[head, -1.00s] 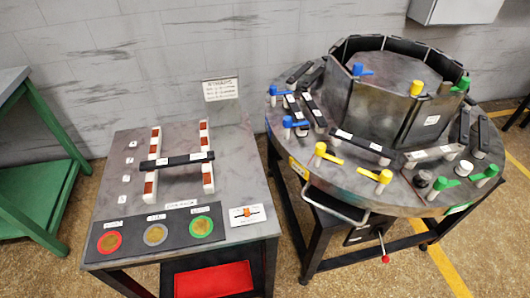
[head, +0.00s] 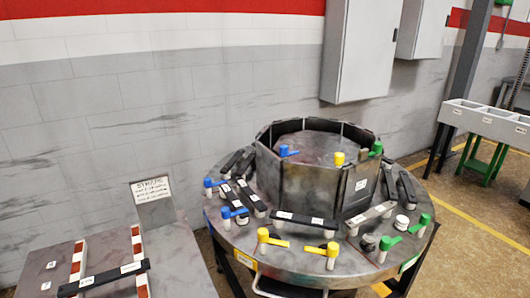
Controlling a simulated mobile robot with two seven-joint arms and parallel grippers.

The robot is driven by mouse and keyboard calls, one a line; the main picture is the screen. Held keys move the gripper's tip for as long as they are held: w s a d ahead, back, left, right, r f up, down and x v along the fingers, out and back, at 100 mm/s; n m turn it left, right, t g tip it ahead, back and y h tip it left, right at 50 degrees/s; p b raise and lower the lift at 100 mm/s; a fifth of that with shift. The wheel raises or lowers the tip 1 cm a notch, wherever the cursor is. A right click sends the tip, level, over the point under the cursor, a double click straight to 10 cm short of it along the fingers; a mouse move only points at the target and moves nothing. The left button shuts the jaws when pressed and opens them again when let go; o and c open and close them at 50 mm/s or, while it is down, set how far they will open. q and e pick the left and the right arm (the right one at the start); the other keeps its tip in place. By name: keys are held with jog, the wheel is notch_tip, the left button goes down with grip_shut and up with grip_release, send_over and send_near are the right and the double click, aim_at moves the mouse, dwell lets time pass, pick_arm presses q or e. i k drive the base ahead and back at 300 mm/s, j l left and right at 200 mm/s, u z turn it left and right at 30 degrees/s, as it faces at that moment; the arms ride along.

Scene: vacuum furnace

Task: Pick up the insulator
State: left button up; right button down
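Neither of my grippers shows in the head view. A small white round piece (head: 402,221) stands on the right side of the round metal table (head: 230,236), beside a pale bar (head: 372,216). A dark round piece with a light base (head: 368,242) stands nearer the front of the same table. Either of these could be the insulator; no readable label tells which. Both stand close to a green-handled clamp (head: 389,242).
A ring of dark panels (head: 283,178) rises mid-table, with yellow clamps (head: 272,241), blue clamps (head: 234,212) and dark bars around it. A lower bench (head: 175,260) stands at left. A bin rack (head: 487,121) stands at far right, with yellow-lined floor between.

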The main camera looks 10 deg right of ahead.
aim_at(369, 241)
jog(key=z, duration=1.1)
